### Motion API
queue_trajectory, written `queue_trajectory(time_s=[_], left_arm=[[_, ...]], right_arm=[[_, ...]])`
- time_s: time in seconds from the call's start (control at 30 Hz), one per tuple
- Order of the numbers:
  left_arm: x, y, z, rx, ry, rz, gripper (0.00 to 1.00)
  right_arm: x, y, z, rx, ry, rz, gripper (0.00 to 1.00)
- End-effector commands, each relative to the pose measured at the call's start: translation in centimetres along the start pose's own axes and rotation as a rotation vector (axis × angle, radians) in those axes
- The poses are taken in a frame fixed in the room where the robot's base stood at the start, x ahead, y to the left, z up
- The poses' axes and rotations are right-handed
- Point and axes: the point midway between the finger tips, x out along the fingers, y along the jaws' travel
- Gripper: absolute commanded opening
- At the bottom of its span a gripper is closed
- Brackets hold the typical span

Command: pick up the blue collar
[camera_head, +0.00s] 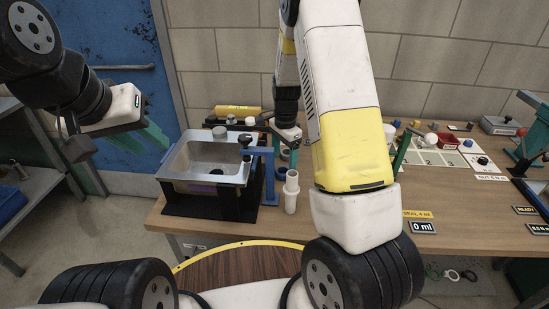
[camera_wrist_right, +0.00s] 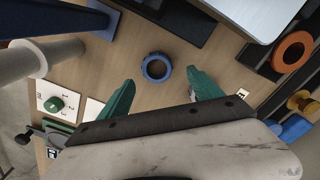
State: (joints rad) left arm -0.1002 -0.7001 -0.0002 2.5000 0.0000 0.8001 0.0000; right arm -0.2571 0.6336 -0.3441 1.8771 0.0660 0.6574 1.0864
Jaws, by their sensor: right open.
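The blue collar (camera_wrist_right: 157,79) is a small ring lying flat on the wooden bench in the right wrist view. My right gripper (camera_wrist_right: 161,84) is open, with one green finger toward each side of the collar in the picture. The fingers look apart from the collar, and their exact height above it is hard to tell.
A metal sink (camera_head: 211,162) on a black stand is left of the right gripper. A white tube (camera_head: 291,192) stands at its right, also in the right wrist view (camera_wrist_right: 40,58). An orange ring (camera_wrist_right: 279,64) lies right of the collar.

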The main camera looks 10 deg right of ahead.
Motion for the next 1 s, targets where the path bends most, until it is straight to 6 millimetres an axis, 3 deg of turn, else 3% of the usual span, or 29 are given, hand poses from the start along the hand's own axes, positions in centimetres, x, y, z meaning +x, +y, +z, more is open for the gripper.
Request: queue_trajectory(time_s=[0.27,0.57,0.9,1.0], left_arm=[[0.0,0.0,0.0,0.000,0.000,0.000,0.36],[0.0,0.0,0.0,0.000,0.000,0.000,0.36],[0.0,0.0,0.0,0.000,0.000,0.000,0.36],[0.0,0.0,0.0,0.000,0.000,0.000,0.36]], right_arm=[[3.9,0.4,0.4,0.000,-0.001,0.002,0.75],[4.4,0.3,0.3,0.000,0.000,-0.001,0.75],[4.4,0.3,0.3,-0.001,0.000,-0.001,0.10],[4.4,0.3,0.3,-0.001,0.000,-0.001,0.10]])
